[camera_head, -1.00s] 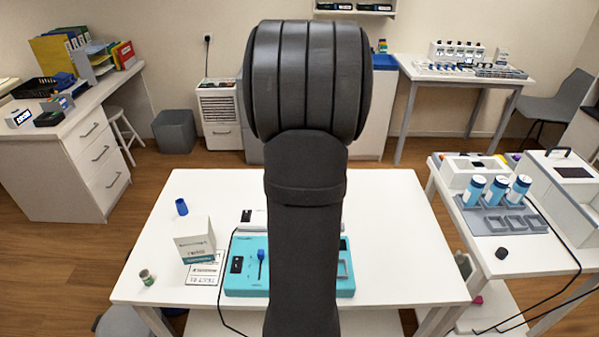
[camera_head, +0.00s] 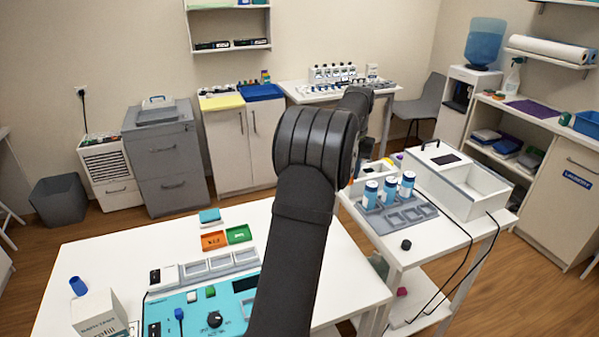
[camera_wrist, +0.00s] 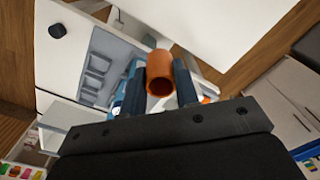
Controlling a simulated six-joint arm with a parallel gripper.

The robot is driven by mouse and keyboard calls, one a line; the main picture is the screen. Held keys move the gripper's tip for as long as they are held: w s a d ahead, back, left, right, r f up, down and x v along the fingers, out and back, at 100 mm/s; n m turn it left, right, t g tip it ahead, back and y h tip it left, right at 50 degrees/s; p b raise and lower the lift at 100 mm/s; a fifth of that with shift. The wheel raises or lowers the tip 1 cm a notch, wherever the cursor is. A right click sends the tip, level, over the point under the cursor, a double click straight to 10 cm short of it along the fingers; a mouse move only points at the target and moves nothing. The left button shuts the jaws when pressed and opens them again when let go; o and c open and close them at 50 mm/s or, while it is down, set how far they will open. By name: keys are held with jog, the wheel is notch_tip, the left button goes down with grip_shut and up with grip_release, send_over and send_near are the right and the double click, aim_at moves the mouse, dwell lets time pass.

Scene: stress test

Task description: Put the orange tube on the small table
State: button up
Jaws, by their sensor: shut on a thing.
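In the wrist view, my gripper (camera_wrist: 160,84) is shut on the orange tube (camera_wrist: 160,72). The tube's open round end faces the camera. The tube is held above a white table with a grey rack and a small black object. In the head view, my dark arm reaches over toward the right side table, hiding the gripper and the tube. This smaller white table (camera_head: 437,238) stands right of the large white table (camera_head: 85,262). I cannot tell for sure which table the task calls small.
The large table holds a teal device (camera_head: 185,308), a carton (camera_head: 98,317) and a blue cup (camera_head: 78,286). The smaller table's front is mostly clear.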

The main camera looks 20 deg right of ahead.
jog(key=s+d+m, duration=0.3)
jog(key=s+d, duration=0.6)
jog(key=d, duration=0.5)
jog(key=shift+w+a+f, duration=0.1)
jog(key=shift+w+f, duration=0.05)
jog(key=shift+f, duration=3)
jog(key=shift+w+f, duration=0.1)
jog(key=shift+f, duration=3)
jog(key=shift+f, duration=0.3)
jog(key=o, duration=1.1)
notch_tip(320, 180, up, 17)
jog(key=shift+s+r, duration=0.15)
jog(key=shift+r, duration=0.05)
